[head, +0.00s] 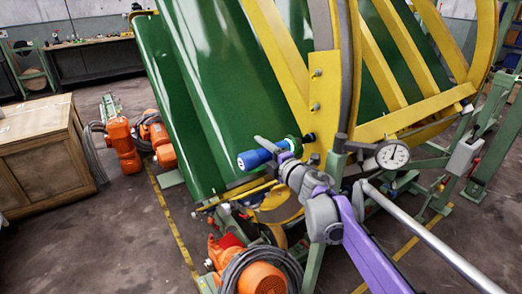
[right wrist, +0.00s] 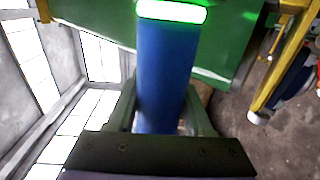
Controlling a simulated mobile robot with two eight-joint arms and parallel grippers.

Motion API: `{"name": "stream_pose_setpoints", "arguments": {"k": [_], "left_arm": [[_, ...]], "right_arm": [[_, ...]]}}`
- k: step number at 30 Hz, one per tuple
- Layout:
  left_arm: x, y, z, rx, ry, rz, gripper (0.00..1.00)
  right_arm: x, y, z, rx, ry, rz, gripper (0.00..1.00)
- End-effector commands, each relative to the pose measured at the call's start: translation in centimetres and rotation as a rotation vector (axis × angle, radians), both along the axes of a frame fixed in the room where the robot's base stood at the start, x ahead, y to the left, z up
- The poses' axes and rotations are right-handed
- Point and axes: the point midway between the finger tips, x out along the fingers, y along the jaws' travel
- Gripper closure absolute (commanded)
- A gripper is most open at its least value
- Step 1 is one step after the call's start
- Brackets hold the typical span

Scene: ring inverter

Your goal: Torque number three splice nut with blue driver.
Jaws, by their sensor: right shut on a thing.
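The blue driver (head: 256,157) is held roughly level, its blue end to the left and its green band and dark nose to the right. My right gripper (head: 283,153) is shut around its body. In the right wrist view the blue driver (right wrist: 165,75) stands between the jaws, with a bright green-white lit ring at its far end. The nose is at the yellow splice plate (head: 325,90); I cannot tell whether it touches. No numbers are readable, and any nut behind the nose is hidden. My left gripper is out of view.
A large green drum (head: 200,80) with yellow ribs fills the middle. A round dial gauge (head: 392,154) is right of my gripper. Orange motors (head: 123,145) and a cable coil (head: 262,268) stand low. A wooden crate (head: 42,150) is at left.

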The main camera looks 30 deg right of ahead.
Motion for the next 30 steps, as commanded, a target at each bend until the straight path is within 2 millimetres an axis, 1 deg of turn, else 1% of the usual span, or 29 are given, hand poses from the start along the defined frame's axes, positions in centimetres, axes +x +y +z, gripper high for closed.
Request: {"name": "stream_pose_setpoints", "arguments": {"k": [30], "left_arm": [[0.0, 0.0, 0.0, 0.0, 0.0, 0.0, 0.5]], "right_arm": [[0.1, -1.4, 0.1, -0.002, 0.0, -0.003, 1.0]]}}
